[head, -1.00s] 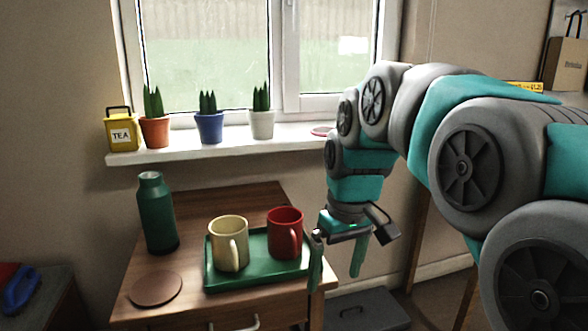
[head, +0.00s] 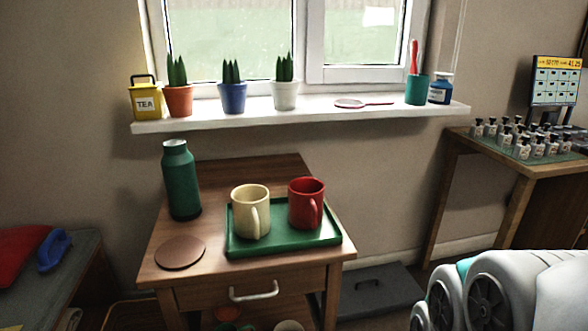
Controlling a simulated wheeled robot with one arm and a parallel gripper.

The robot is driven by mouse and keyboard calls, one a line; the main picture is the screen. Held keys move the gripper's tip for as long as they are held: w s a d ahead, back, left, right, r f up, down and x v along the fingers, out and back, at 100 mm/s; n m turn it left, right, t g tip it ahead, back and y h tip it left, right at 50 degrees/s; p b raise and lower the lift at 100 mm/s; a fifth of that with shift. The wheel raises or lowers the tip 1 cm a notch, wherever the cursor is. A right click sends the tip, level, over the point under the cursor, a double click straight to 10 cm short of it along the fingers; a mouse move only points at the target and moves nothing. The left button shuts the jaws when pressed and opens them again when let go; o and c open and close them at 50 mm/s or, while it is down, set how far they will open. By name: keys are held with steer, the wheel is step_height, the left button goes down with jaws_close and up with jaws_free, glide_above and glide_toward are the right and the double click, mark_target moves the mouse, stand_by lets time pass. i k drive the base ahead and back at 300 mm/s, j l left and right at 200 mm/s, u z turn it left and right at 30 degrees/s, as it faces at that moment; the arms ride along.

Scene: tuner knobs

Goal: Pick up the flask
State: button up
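The flask (head: 181,182) is a dark green bottle with a grey-green cap. It stands upright at the back left of a small wooden table (head: 215,279). A brown round coaster (head: 180,253) lies in front of it. A green tray (head: 284,247) to its right holds a cream mug (head: 250,212) and a red mug (head: 306,203). My gripper is out of the head view; only part of my arm shows at the bottom right, well away from the flask.
The windowsill (head: 300,113) above holds a yellow tea tin (head: 146,99), several potted plants, a green cup and a blue jar (head: 440,89). A table with small bottles (head: 522,147) stands at right. A grey box (head: 377,289) lies on the floor.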

mark_target(178, 164)
steer(key=u, duration=1.25)
steer(key=k+j, duration=0.4)
steer(key=i+l, duration=0.4)
